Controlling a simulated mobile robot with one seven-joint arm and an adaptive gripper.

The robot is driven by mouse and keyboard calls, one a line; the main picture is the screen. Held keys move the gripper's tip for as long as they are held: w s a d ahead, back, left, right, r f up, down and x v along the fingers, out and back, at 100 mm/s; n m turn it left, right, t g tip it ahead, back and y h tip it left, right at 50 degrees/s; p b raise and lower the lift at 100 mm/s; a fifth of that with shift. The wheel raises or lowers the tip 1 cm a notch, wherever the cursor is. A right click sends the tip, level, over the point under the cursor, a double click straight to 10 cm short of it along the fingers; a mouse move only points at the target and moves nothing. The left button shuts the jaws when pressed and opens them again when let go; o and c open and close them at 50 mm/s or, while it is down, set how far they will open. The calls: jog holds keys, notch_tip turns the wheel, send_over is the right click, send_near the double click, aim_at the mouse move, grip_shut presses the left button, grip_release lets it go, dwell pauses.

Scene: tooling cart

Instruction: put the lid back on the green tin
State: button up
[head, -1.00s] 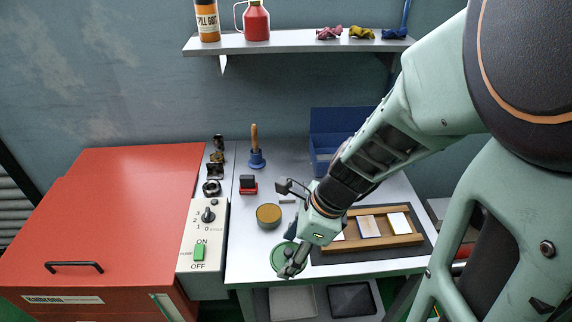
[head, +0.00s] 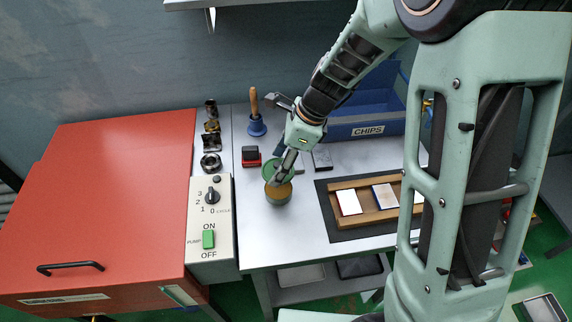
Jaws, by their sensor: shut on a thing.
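The green tin (head: 278,194) stands upright on the grey bench top, its round mouth showing a golden-brown inside. The green lid (head: 262,167) shows just behind the tin's rim, partly hidden by my gripper. My gripper (head: 281,177) is shut on the lid, with its fingers pointing down over the far side of the tin. The lid is not seated over the mouth. I cannot tell how high it is above the bench or whether it touches the rim.
A control box (head: 210,235) borders the left. Bare bench lies in front of the tin.

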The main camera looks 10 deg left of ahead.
jog(key=b, duration=0.4)
send_over(279, 188)
jog(key=shift+f, duration=2.2)
jog(key=shift+f+b, duration=0.7)
jog(key=shift+f, duration=0.25)
jog(key=shift+p, duration=0.35)
jog(key=shift+f, duration=0.15)
jog(key=o, duration=1.5)
jog(key=shift+p, duration=0.3)
